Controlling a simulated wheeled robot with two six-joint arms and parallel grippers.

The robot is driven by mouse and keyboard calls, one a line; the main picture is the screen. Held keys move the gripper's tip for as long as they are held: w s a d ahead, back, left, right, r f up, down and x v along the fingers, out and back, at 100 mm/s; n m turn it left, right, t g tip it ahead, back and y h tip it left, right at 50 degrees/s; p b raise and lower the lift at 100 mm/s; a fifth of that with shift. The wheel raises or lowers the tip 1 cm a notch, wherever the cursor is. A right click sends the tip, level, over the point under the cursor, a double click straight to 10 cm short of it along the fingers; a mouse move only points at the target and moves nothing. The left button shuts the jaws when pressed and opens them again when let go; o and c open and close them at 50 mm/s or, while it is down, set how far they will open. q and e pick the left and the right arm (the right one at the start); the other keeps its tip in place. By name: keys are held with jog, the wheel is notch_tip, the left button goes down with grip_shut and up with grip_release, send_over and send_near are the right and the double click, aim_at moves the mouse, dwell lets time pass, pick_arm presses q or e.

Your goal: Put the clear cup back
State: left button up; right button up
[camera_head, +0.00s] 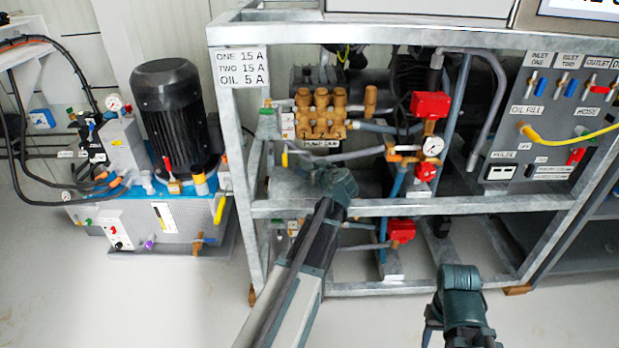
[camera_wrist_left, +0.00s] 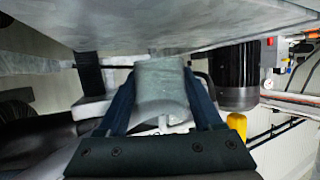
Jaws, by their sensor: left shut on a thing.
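My left gripper (camera_head: 314,174) reaches into the steel pump frame from the front, just above its middle rail and below the brass pump head. In the left wrist view its two dark fingers (camera_wrist_left: 158,80) are shut on a pale, see-through grey cup (camera_wrist_left: 160,97), which sits between them. The cup cannot be made out clearly in the head view.
The galvanised frame (camera_head: 400,207) has rails above and below my left arm. The brass pump (camera_head: 320,112), red valve boxes (camera_head: 430,104) and a gauge (camera_head: 432,146) are close by. A black motor (camera_head: 172,105) stands on a unit at left. The front floor is clear.

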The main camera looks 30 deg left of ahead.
pick_arm(q)
jog(key=shift+f+b, duration=0.65)
jog(key=shift+f, duration=0.45)
pick_arm(e)
jog(key=shift+f, duration=1.1)
pick_arm(q)
jog(key=shift+f, duration=0.1)
pick_arm(e)
jog(key=shift+f, duration=0.1)
pick_arm(q)
jog(key=shift+f, duration=0.15)
jog(key=o, duration=1.4)
jog(key=shift+r, duration=0.25)
jog(key=shift+s+d+r, duration=0.2)
jog(key=p+v, duration=0.4)
jog(key=v, duration=0.7)
jog(key=shift+s+d+p, duration=0.1)
jog(key=shift+d+p, duration=0.1)
jog(key=shift+p, duration=0.1)
pick_arm(e)
notch_tip(320, 180, up, 5)
jog(key=shift+f, duration=0.1)
